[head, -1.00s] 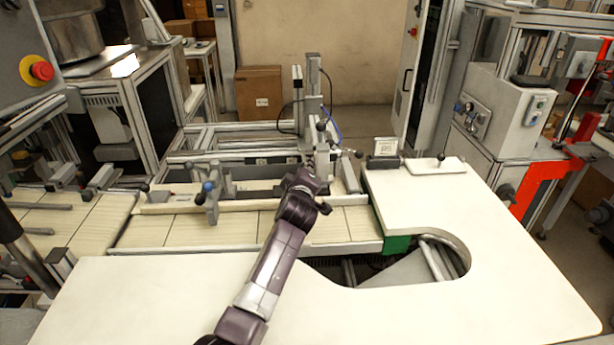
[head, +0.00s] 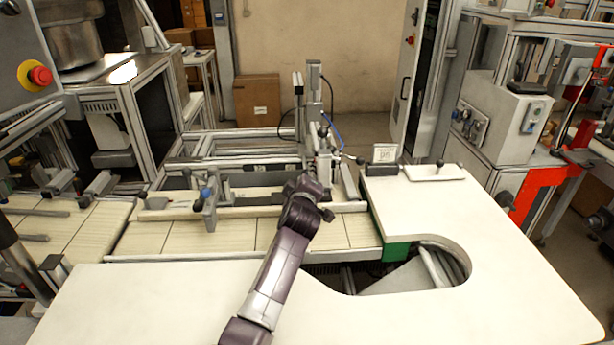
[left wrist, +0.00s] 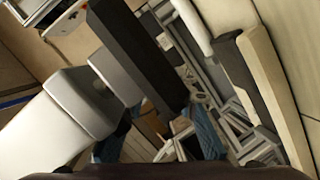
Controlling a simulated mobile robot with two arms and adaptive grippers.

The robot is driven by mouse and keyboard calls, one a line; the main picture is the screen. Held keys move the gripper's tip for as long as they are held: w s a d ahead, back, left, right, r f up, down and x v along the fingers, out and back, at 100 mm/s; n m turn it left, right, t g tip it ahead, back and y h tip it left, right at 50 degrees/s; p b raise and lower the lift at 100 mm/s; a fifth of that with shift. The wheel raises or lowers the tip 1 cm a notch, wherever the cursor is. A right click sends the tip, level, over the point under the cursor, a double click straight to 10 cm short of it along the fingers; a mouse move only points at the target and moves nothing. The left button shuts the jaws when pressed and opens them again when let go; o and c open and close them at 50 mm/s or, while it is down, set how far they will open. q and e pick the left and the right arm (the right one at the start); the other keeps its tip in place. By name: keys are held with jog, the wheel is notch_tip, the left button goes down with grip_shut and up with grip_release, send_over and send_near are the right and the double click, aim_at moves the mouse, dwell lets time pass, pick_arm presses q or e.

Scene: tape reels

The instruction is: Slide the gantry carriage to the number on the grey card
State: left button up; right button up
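The gantry carriage (head: 324,160) stands near the right end of its rail (head: 255,210), with an upright column and black knobs. The card (head: 384,153) stands in a dark holder to the right of the carriage; its print is too small to read. My left arm reaches over the front of the rail, its wrist just in front of the carriage; its fingers are hidden in the head view. In the left wrist view, the left gripper's (left wrist: 155,140) two blue-padded fingertips are apart, with a dark bar and a pale cylinder close by. I cannot tell whether they touch. My right gripper is out of view.
A clamp post with a blue knob (head: 206,192) stands on the rail to the left. A white table (head: 480,225) with a rounded cutout fills the right front. A cardboard box (head: 257,101) stands behind.

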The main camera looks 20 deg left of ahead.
pick_arm(q)
jog(key=v, duration=0.7)
jog(key=shift+s+d, duration=0.1)
jog(key=shift+s, duration=0.1)
dwell(0.4)
